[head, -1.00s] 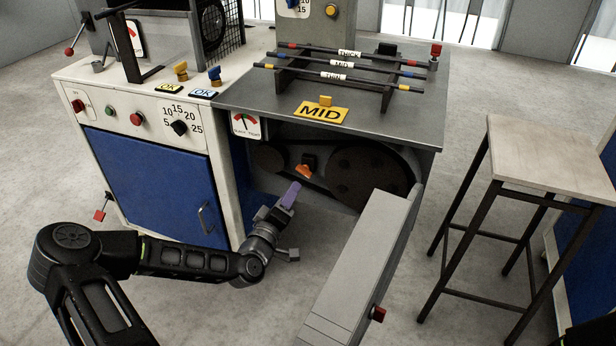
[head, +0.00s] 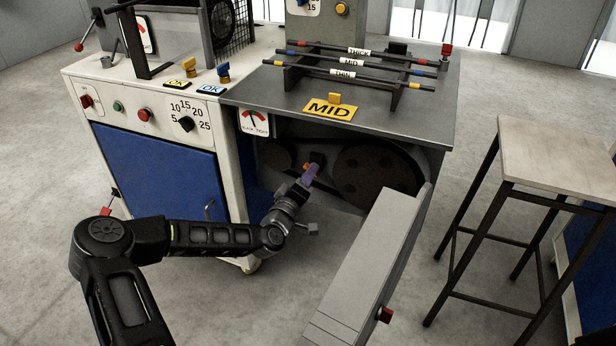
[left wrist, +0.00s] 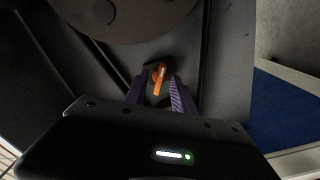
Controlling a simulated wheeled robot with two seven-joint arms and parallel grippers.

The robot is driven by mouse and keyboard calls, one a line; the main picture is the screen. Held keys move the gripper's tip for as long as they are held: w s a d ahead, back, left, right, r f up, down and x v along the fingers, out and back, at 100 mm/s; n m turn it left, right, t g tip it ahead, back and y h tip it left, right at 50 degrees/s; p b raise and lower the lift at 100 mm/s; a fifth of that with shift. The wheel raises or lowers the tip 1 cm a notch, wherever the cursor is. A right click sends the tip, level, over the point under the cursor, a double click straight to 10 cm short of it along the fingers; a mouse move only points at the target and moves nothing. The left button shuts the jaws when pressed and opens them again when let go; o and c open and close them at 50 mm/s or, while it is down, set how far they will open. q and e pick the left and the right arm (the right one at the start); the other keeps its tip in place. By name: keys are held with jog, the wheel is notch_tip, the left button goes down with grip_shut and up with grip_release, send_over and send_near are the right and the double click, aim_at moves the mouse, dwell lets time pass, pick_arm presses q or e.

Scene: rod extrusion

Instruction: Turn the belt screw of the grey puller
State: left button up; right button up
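The grey puller (head: 240,92) stands at centre, its lower side open on a dark belt and pulleys (head: 375,178). The belt screw has an orange handle (head: 306,166), mostly hidden behind my left gripper (head: 310,174) in the head view. In the left wrist view the orange handle (left wrist: 159,78) stands between the two purple fingers of my left gripper (left wrist: 158,92). The fingers are open, with a gap showing beside the handle; I cannot tell whether either touches it. A slack/tight gauge (head: 254,121) hangs at the opening's upper left. My right gripper is not in view.
A long grey cover or door (head: 365,265) stands out from the puller, right of my left arm. A blue-and-white cabinet (head: 155,168) is at the left. A stool (head: 555,150) stands at the right. Rods (head: 350,71) lie on a rack on top.

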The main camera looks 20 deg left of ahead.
pick_arm(q)
jog(key=shift+c, duration=0.3)
grip_shut()
jog(key=shift+m, duration=0.3)
jog(key=shift+m+b, duration=0.7)
jog(key=shift+m, duration=1.9)
jog(key=shift+o, duration=0.3)
grip_release()
